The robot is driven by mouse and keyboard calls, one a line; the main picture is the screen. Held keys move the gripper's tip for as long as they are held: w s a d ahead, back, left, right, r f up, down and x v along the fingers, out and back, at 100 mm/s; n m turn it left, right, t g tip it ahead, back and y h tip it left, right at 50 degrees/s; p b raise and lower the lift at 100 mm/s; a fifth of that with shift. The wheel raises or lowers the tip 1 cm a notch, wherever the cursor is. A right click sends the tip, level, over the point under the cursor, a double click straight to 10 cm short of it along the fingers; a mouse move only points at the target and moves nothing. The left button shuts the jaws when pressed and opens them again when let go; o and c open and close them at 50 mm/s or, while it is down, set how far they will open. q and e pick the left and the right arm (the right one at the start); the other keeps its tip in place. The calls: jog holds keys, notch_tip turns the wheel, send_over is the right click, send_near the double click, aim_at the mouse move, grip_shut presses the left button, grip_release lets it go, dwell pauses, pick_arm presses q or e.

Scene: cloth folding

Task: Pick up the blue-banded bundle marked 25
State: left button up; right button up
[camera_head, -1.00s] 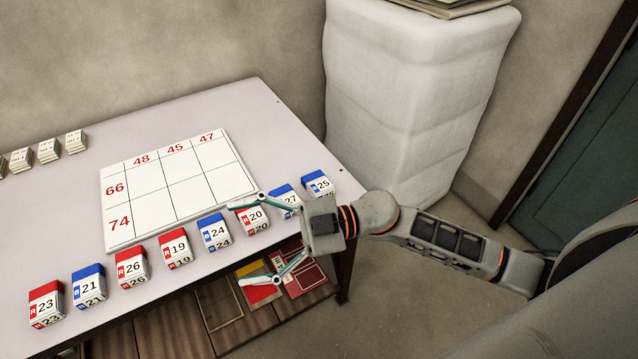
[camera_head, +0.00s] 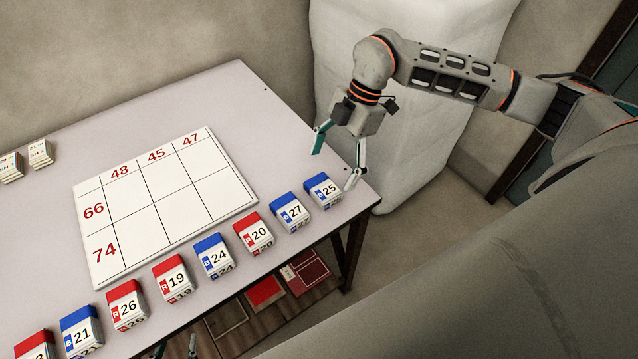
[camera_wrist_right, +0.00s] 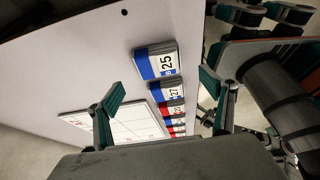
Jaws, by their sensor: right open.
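The blue-banded bundle marked 25 (camera_head: 324,190) lies at the right end of the row along the table's front edge. In the right wrist view the bundle (camera_wrist_right: 156,62) shows ahead of the fingers, nearest the table corner. My right gripper (camera_head: 333,168) is open and empty, pointing down above the table's right corner, just behind and right of the bundle. Its two fingers stand apart in the wrist view and do not hold the bundle. Of my left gripper (camera_head: 176,348) only the spread fingertips show at the bottom edge of the head view; they look empty.
The blue-banded bundle 27 (camera_head: 291,211) lies close left of 25, then red-banded 20 (camera_head: 253,233) and several more. A white numbered grid board (camera_head: 165,205) lies behind the row. A pale wrapped block (camera_head: 420,150) stands beyond the table's right end.

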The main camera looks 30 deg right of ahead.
aim_at(323, 186)
jog(key=shift+s+a+f, duration=0.15)
jog(key=shift+a+f, duration=0.05)
jog(key=shift+f, duration=0.25)
jog(key=x, duration=0.5)
jog(key=shift+w+d+f, duration=0.15)
jog(key=shift+w+f, duration=0.05)
jog(key=shift+w, duration=0.1)
jog(key=c, duration=1.2)
